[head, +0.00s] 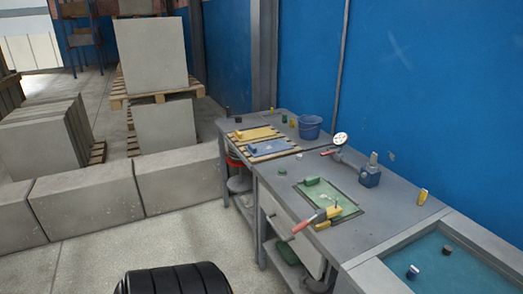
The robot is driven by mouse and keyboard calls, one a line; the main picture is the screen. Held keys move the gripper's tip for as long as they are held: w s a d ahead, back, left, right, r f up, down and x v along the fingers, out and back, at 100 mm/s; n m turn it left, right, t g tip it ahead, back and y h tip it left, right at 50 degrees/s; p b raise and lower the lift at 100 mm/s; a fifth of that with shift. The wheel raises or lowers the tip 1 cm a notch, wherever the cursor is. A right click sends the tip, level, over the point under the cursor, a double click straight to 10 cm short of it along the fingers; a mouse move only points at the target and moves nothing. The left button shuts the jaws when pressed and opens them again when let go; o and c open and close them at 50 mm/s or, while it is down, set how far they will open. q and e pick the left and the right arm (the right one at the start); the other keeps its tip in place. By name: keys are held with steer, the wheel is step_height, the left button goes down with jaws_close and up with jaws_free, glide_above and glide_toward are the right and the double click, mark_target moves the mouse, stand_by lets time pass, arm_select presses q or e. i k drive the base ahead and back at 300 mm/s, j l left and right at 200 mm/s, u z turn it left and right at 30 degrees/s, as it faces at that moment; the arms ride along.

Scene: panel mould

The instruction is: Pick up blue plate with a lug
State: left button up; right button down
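The blue plate (272,147) lies flat on a slatted wooden rack at the far left part of the grey workbench. A small dark blue lug (253,149) stands up near its left end. A yellow plate (256,133) lies just behind it on the same kind of slats, with a small yellow block at its left end. Neither of my grippers shows in the head view, and nothing is touching the blue plate.
A blue bucket (309,127) stands right of the plates. The grey workbench (285,184) also carries a green plate (330,197), a red-handled tool (306,223) and a dial gauge (340,139). Concrete blocks (87,207) line the left; open floor (190,240) lies before the bench.

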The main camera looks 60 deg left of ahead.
mark_target(259, 149)
steer(key=u, duration=2.05)
steer(key=z, duration=0.4)
steer(key=i+j+z, duration=0.55)
steer(key=j+z, duration=0.25)
steer(key=j, duration=0.25)
steer(key=i, duration=0.05)
